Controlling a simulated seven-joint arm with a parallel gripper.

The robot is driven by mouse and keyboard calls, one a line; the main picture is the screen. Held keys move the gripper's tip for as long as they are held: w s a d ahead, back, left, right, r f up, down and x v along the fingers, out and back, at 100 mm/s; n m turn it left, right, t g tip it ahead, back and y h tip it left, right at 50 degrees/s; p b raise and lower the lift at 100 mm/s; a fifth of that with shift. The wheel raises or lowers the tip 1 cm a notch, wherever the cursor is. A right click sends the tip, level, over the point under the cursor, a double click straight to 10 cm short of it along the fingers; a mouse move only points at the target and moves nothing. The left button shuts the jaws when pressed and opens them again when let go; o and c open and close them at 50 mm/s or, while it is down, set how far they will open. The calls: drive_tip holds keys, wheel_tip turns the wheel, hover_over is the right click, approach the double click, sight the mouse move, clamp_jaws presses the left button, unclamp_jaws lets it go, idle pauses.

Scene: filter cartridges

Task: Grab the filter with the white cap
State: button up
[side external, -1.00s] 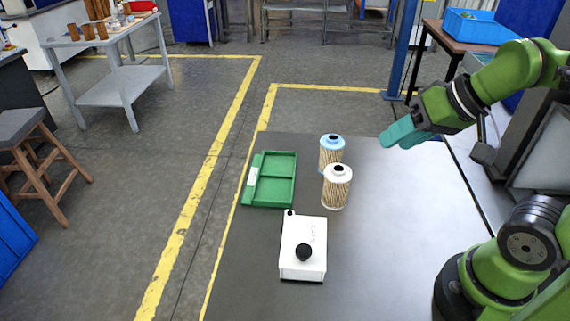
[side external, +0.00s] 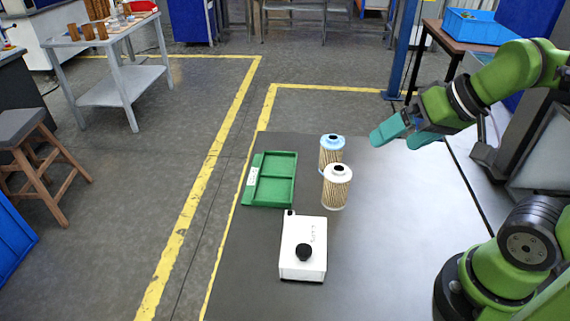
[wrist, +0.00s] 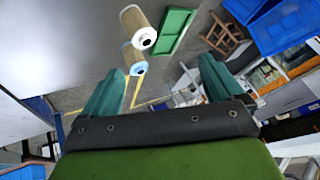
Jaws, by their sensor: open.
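The filter with the white cap (side external: 337,188) stands upright on the dark table, and its pleated body is light tan. The filter with the blue cap (side external: 331,154) stands just behind it. My gripper (side external: 396,136) is open and empty, raised above the table to the right of both filters. In the wrist view, the white-capped filter (wrist: 138,28) is at the top, beyond my gripper (wrist: 160,80). The blue-capped filter (wrist: 134,60) appears below it, closer to the left finger.
A green divided tray (side external: 270,180) lies left of the filters; it also shows in the wrist view (wrist: 171,31). A white box with a black knob (side external: 303,248) sits in front of the filters. The table right of the filters is clear.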

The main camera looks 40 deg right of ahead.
drive_tip(key=g+h, duration=0.2)
drive_tip(key=g, duration=0.5)
hover_over(339, 167)
drive_tip(key=shift+f, duration=0.9)
drive_tip(key=f, duration=1.1)
drive_tip(key=shift+w+a, duration=0.1)
drive_tip(key=shift+a, duration=0.2)
drive_tip(key=shift+d+f, duration=0.15)
drive_tip(key=shift+f, duration=1.2)
drive_tip(key=shift+d+f, duration=0.1)
drive_tip(key=shift+f, duration=1.2)
drive_tip(key=c, duration=1.1)
